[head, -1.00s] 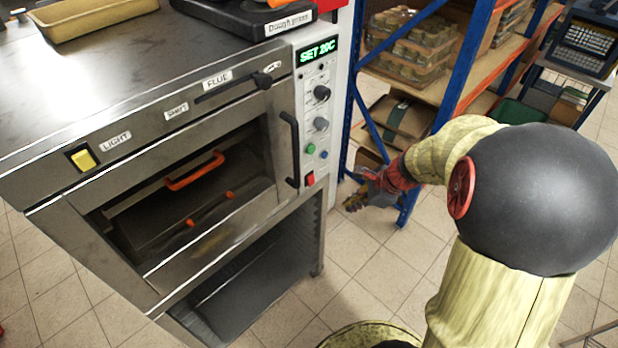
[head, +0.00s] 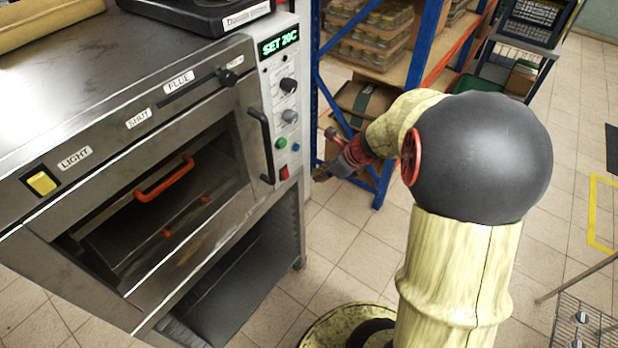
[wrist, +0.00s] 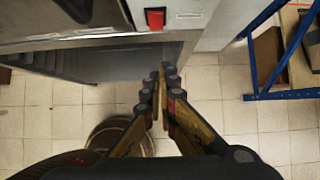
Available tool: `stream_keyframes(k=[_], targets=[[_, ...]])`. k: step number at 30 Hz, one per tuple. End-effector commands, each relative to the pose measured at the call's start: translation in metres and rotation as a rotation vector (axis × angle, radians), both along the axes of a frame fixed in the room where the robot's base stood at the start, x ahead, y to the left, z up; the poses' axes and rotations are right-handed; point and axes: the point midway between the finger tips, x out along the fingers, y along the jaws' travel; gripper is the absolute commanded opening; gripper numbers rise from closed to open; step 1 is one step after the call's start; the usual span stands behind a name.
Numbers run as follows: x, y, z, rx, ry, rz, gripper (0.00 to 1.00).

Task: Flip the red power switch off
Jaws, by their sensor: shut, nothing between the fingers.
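The red power switch (head: 285,173) is low on the white control panel at the oven's right front edge. It also shows in the wrist view (wrist: 155,18), at the top centre, with a small label beside it. My gripper (head: 319,174) is just right of the switch in the head view, apart from the panel. In the wrist view my gripper's fingers (wrist: 160,78) are together and empty, below the switch in the picture. Whether the switch is on or off cannot be told.
A blue-framed shelf (head: 420,45) with jars and boxes stands behind my arm.

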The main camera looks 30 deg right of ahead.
Motion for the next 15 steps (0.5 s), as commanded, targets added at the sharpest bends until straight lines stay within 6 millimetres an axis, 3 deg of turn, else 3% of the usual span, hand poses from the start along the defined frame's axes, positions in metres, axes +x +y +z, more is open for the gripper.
stream_keyframes(k=[15], targets=[[0.052,0.02,-0.081,-0.001,0.0,0.004,0.0]])
